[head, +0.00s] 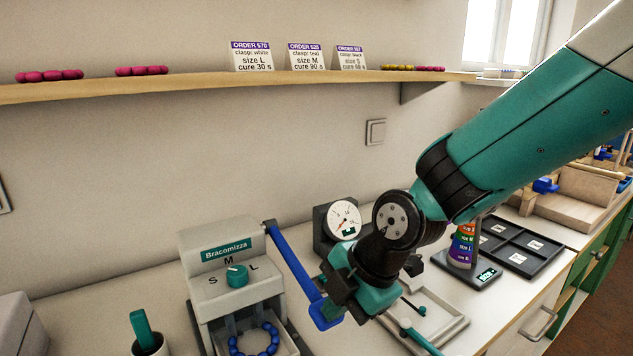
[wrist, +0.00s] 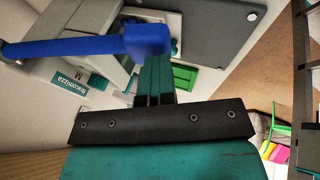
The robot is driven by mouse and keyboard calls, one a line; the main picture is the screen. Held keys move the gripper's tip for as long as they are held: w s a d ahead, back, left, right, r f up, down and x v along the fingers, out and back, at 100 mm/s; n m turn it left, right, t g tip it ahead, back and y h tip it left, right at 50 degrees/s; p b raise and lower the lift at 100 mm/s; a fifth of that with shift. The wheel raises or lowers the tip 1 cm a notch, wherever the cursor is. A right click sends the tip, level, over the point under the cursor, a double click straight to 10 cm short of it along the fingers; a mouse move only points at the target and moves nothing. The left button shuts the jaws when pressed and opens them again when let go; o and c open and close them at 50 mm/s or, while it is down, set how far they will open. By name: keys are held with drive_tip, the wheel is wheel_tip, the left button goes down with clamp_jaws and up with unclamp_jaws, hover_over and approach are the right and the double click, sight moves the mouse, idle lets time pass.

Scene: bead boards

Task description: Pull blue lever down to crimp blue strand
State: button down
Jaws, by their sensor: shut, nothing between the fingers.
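The blue lever (head: 292,262) is on the right side of the Bracomizza machine (head: 232,262) and slopes down to the right from its pivot. Its blue end grip is beside my gripper (head: 338,296). In the wrist view the lever (wrist: 75,45) crosses from the left, and its end overlaps the fingertips of my gripper (wrist: 155,70). The fingers are shut with nothing between them. They are at the lever's end, but I cannot tell if they touch it. The blue strand (head: 262,329) lies in a loop in the machine's lower opening, partly cut off by the frame.
A dial gauge (head: 344,220) stands behind my gripper. A cup with a teal handle (head: 143,333) is at the lower left.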

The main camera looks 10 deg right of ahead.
drive_tip(key=shift+s+d+f, duration=0.1)
drive_tip(key=shift+s+f, duration=0.1)
drive_tip(key=shift+f, duration=0.25)
drive_tip(key=s+p+v, duration=0.1)
drive_tip(key=p+v, duration=0.2)
drive_tip(key=v, duration=1.1)
drive_tip(key=shift+s+a, duration=0.25)
drive_tip(key=shift+s, duration=0.05)
drive_tip(key=shift+r, duration=0.1)
drive_tip(key=s+d+r+m+g+p, duration=0.2)
drive_tip(key=s+m, duration=0.8)
drive_tip(key=m, duration=0.7)
drive_tip(key=r+p, duration=0.1)
drive_tip(key=p, duration=0.1)
drive_tip(key=shift+s+h+p, duration=0.3)
drive_tip(key=shift+s+p, duration=0.1)
